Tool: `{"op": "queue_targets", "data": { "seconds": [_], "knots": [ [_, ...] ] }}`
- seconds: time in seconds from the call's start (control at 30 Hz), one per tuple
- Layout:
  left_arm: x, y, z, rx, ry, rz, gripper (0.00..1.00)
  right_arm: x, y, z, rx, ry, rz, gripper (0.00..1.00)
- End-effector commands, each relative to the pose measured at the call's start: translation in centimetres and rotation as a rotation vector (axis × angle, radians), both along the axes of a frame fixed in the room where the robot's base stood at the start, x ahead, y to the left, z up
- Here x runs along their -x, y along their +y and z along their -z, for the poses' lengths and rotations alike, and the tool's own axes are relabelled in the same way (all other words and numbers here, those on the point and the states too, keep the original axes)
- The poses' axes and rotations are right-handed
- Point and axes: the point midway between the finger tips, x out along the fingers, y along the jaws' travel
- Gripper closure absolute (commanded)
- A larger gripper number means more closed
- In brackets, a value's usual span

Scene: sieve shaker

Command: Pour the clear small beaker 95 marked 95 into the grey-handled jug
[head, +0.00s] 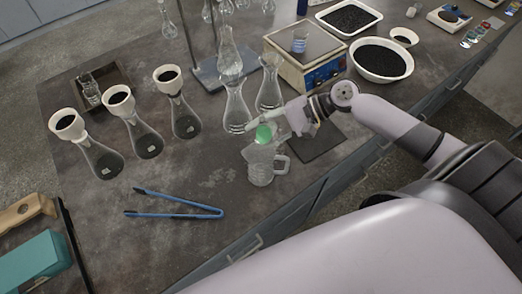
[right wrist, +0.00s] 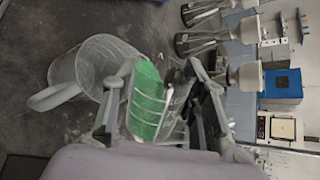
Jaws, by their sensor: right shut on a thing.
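My right gripper (head: 270,124) is shut on a clear small beaker (right wrist: 148,100) with green contents. The green also shows in the head view, in the held beaker (head: 264,134). No marking on it is readable. The clear jug (head: 262,168) stands on the table just below the held beaker, its handle on the right. The jug (right wrist: 92,66) is also in the right wrist view, beside the beaker, and its inside looks empty. I cannot tell how far the beaker is tilted. The right gripper (right wrist: 155,98) has a finger on each side of it. My left gripper is not in view.
Glass flasks (head: 237,108) stand close behind the jug. Several flasks with funnels (head: 185,122) are at the left. Blue tongs (head: 175,212) lie in front. A bowl of dark grains (head: 380,60) is at the back right.

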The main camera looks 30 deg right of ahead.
Motion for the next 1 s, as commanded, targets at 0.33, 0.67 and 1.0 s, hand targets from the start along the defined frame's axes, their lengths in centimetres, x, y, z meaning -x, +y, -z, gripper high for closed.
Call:
{"op": "queue_targets", "data": {
  "seconds": [0.33, 0.67, 1.0],
  "knots": [
    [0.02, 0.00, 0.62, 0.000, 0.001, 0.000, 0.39, 0.01, 0.05, 0.34, 0.032, -0.035, 0.000, 0.90],
    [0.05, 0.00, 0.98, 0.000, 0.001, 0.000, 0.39, 0.04, 0.08, 0.56, 0.051, -0.053, 0.000, 0.90],
    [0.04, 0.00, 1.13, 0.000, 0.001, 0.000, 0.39, 0.05, 0.09, 0.62, 0.065, -0.069, 0.000, 0.90]
  ]
}}
